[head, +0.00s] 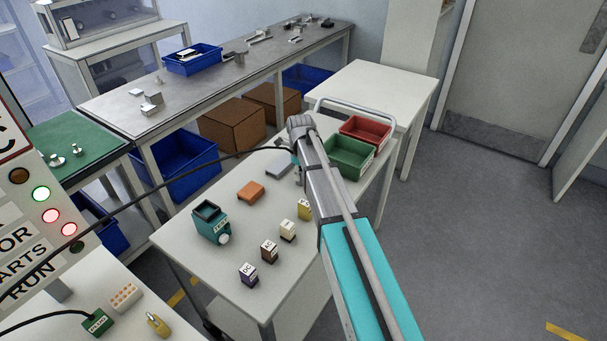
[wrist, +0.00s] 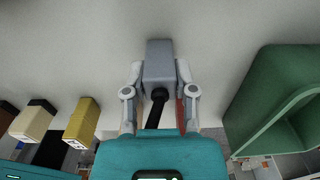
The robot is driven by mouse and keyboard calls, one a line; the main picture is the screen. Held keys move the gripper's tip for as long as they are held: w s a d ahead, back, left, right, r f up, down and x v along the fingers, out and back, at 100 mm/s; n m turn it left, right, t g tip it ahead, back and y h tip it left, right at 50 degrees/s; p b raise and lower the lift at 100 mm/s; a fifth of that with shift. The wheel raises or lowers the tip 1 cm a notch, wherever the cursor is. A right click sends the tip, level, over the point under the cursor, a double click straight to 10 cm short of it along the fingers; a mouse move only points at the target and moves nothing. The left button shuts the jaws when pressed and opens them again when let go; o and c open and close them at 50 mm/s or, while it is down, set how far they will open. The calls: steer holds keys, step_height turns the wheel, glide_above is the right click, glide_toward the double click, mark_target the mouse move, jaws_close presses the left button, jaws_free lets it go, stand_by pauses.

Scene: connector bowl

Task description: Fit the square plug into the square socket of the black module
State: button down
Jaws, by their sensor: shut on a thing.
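In the wrist view my gripper (wrist: 158,98) is shut on a grey, block-shaped plug (wrist: 160,62), with a black cable (wrist: 157,110) leaving its near end. The pale tabletop fills the view behind it. In the head view my arm hides the plug and the fingertips. Several small labelled modules stand on the white table (head: 185,243): a dark purplish one (head: 248,275), a brown one (head: 269,251), a cream one (head: 287,231) and a yellow one (head: 304,209). I cannot tell which is the black module, and no square socket is clear.
A teal box (head: 212,222) with a dark opening, an orange block (head: 251,192) and a grey piece (head: 281,172) are on the same table. Green (head: 349,156) and red (head: 366,131) bins stand at its far end. The cable (head: 165,177) stretches left from my wrist.

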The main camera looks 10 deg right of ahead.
steer(key=shift+r+p, duration=1.35)
steer(key=shift+r, duration=0.15)
steer(key=s+r+p, duration=1)
steer(key=s, duration=0.4)
steer(key=shift+a, duration=0.2)
steer(key=shift+s+a, duration=0.1)
